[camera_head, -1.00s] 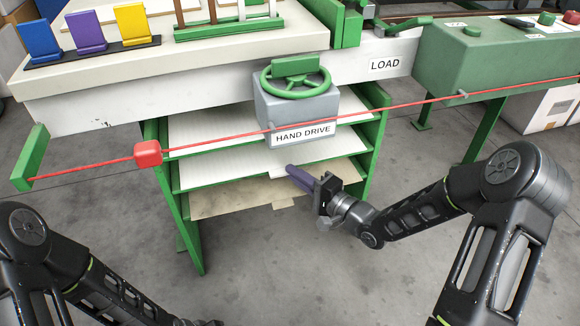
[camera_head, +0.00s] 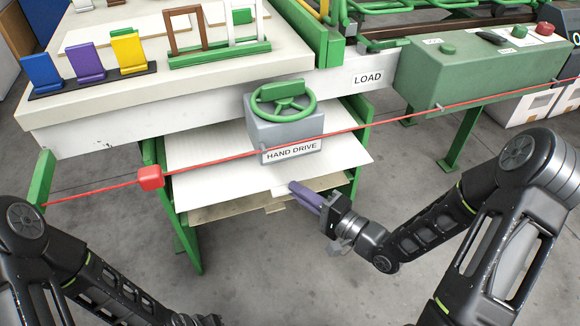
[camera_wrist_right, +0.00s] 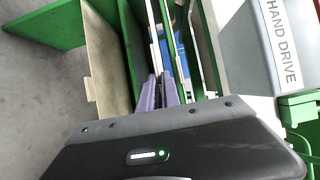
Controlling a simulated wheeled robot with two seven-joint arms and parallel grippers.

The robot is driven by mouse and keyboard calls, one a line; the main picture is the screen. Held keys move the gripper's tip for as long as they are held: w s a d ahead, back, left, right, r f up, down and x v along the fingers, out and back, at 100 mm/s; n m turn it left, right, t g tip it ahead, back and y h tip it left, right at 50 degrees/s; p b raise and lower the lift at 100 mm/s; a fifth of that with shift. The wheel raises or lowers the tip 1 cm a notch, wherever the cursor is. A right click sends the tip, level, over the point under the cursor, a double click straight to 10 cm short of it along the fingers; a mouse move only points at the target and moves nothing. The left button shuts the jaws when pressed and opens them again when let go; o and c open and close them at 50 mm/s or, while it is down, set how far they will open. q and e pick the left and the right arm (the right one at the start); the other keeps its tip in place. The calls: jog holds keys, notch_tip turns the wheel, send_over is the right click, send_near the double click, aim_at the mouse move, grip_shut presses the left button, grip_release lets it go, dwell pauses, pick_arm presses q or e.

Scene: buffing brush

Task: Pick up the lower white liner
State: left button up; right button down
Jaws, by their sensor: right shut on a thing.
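The lower white liner (camera_head: 225,183) is a flat white sheet that juts from the green rack under the bench, its right corner past the rack's side. My right gripper (camera_head: 293,187) has its purple fingers shut on the liner's front edge, near a small tab. In the right wrist view the purple fingers (camera_wrist_right: 160,92) close around a thin white sheet edge (camera_wrist_right: 155,40). An upper white liner (camera_head: 200,122) shows above, partly hidden by the hand drive box. My left gripper (camera_head: 203,320) is only partly in view at the bottom edge.
A tan board (camera_head: 225,212) lies on the shelf below. The grey hand drive box (camera_head: 284,137) with its green wheel hangs above the liner. A red rope (camera_head: 215,170) with a red block (camera_head: 150,177) crosses in front. The floor (camera_head: 260,270) before the rack is clear.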

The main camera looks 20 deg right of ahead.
jog(key=s+p, duration=0.6)
jog(key=s, duration=0.4)
jog(key=shift+s+d, duration=0.15)
jog(key=shift+d, duration=0.15)
